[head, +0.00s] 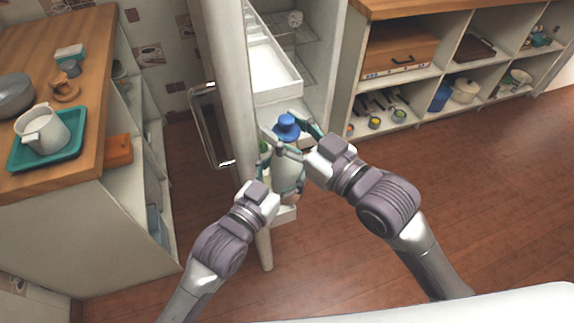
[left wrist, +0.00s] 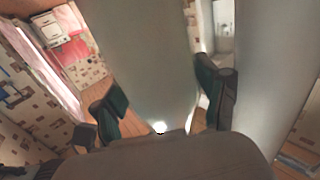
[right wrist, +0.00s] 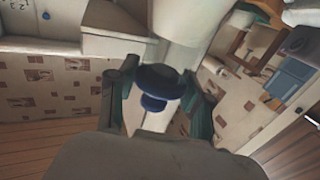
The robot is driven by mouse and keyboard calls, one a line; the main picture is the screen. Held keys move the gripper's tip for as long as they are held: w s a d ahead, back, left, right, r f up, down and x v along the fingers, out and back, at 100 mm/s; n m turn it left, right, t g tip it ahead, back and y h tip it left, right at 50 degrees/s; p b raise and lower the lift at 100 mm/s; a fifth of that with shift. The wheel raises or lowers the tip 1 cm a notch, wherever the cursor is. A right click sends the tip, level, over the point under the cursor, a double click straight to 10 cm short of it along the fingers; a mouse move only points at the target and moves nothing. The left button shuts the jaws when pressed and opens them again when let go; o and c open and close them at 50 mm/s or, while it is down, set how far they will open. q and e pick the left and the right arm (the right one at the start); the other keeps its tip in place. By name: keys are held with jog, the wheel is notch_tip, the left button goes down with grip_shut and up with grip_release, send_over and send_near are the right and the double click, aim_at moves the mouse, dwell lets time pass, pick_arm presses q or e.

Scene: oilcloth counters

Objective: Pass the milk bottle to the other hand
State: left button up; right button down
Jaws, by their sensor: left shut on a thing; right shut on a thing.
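The milk bottle (head: 287,163) is pale with a blue cap (head: 286,124) and stands roughly upright in the air before the open fridge. My left gripper (head: 280,176) is shut around its lower body. In the left wrist view the pale bottle (left wrist: 150,50) fills the space between the fingers (left wrist: 162,98). In the right wrist view the blue cap (right wrist: 157,80) sits between the fingers (right wrist: 158,98). The fingers hide parts of the bottle.
The fridge door (head: 228,75) with its metal handle (head: 208,125) stands open close to the left of the bottle. A white drawer (head: 272,78) is behind. A wooden counter (head: 85,50) is at left, cubby shelves (head: 440,100) at right. The floor at right is clear.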

pick_arm(q)
jog(key=shift+s+d, duration=0.15)
jog(key=shift+d, duration=0.05)
jog(key=c, duration=0.5)
pick_arm(e)
jog(key=shift+s+a+r, duration=0.1)
jog(key=shift+r, duration=0.1)
pick_arm(q)
jog(key=shift+r, duration=0.2)
jog(key=shift+c, duration=1.2)
pick_arm(e)
jog(key=c, duration=0.9)
grip_release()
jog(key=shift+c, duration=0.2)
jog(key=o, duration=0.5)
jog(key=shift+o, duration=0.2)
jog(key=shift+f, duration=0.1)
